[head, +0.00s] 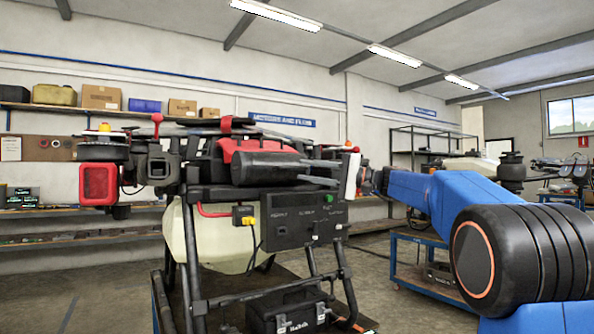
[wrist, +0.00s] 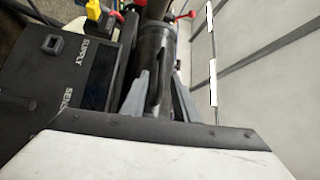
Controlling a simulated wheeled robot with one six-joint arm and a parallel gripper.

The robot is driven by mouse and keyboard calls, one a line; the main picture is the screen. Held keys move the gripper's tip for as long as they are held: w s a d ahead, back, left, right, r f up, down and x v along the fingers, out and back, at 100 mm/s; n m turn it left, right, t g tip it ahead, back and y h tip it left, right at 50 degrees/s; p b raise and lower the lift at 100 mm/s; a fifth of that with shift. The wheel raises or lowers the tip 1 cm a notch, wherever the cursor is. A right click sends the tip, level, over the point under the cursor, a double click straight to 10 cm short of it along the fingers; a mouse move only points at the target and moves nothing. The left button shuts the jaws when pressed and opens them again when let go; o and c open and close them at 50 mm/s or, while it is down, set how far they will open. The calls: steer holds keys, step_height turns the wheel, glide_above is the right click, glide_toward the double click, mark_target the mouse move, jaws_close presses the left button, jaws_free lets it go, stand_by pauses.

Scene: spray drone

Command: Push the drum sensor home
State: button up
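The drone (head: 255,165) stands on a frame with a black panel (head: 300,220) on its side, labelled for supply and sensor. The panel also shows at the left of the wrist view (wrist: 70,65). I cannot pick out the drum sensor plug for certain; part of the panel is cut off in the wrist view. My gripper (head: 292,171) is above the panel, beside a dark cylinder (head: 262,167) on the drone. In the wrist view my gripper (wrist: 160,82) has its two grey fingers apart, with the dark cylinder beyond them. I see nothing held.
A yellow connector (head: 243,215) with a cable sits left of the panel. A black toolbox (head: 287,311) lies low on the stand. A blue trolley (head: 425,270) stands at right behind my arm. Open floor lies between stand and trolley.

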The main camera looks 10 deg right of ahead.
steer(key=v, duration=1.2)
steer(key=shift+s+d, duration=0.2)
steer(key=shift+d, duration=0.05)
steer(key=s+a+f+g+h, duration=0.2)
steer(key=s+a+f+h, duration=0.2)
steer(key=s+a+f, duration=0.55)
steer(key=s+a+f+g+h, duration=0.1)
steer(key=s+a+f+h, duration=0.5)
steer(key=f, duration=0.7)
steer(key=s+d+f+n+h, duration=0.2)
steer(key=s+d+f+h, duration=0.1)
steer(key=s+f, duration=0.9)
steer(key=s+d+f+n+g+h, duration=0.1)
steer(key=s+d+f+h, duration=0.3)
steer(key=s+f, duration=0.9)
steer(key=shift+d+f+n, duration=0.4)
steer(key=shift+d+f, duration=0.1)
steer(key=shift+d, duration=0.3)
steer(key=shift+o, duration=0.4)
